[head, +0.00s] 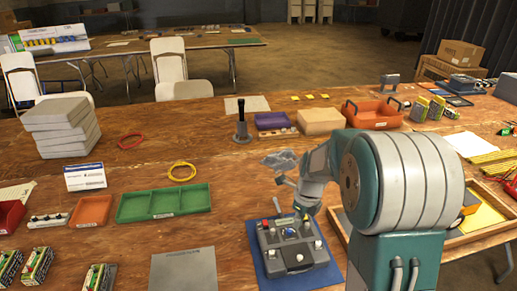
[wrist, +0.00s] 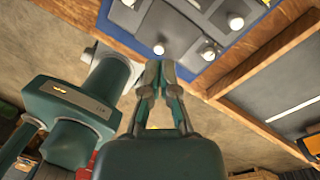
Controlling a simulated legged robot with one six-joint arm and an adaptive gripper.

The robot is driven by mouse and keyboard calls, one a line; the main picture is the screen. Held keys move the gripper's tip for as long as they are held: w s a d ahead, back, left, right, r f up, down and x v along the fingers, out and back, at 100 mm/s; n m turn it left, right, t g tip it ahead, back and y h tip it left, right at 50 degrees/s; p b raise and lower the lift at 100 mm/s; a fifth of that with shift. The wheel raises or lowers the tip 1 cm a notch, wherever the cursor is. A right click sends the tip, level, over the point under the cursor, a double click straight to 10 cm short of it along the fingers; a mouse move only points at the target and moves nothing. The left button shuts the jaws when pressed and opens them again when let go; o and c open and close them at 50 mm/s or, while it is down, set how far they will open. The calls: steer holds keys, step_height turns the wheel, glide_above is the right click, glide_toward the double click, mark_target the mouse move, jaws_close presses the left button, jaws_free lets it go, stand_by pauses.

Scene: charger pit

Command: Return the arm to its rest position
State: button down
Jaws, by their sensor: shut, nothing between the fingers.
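My arm reaches over the wooden table (head: 135,240) from the lower right in the head view. In the wrist view my gripper (wrist: 160,66) is shut, its two fingertips together with nothing between them. It points toward a grey panel device (wrist: 200,25) near the table edge. In the head view this grey device (head: 292,250) has several knobs and lies on a blue mat (head: 262,264). My arm link hides part of the table to its right.
A green tray (head: 163,203) and a grey mat (head: 183,269) lie left of the device. A handbell (head: 241,125) and an orange-red tote (head: 372,113) stand behind. A wooden-framed tray (head: 480,232) lies right of my arm. Grey stacked slabs (head: 60,128) stand at left.

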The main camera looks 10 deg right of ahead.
steer(key=s+a+r+n+t, duration=0.3)
steer(key=s+r+n, duration=0.5)
steer(key=n, duration=0.6)
steer(key=s+a+r+n+t+h, duration=0.1)
steer(key=s+a+r+n+t, duration=0.1)
steer(key=s+r+n, duration=0.7)
steer(key=s+a+n, duration=0.1)
steer(key=s+n, duration=0.3)
steer(key=n, duration=0.1)
steer(key=shift+a+r+n+t+h, duration=0.15)
steer(key=shift+n+t+h, duration=0.15)
steer(key=shift+n+t, duration=0.1)
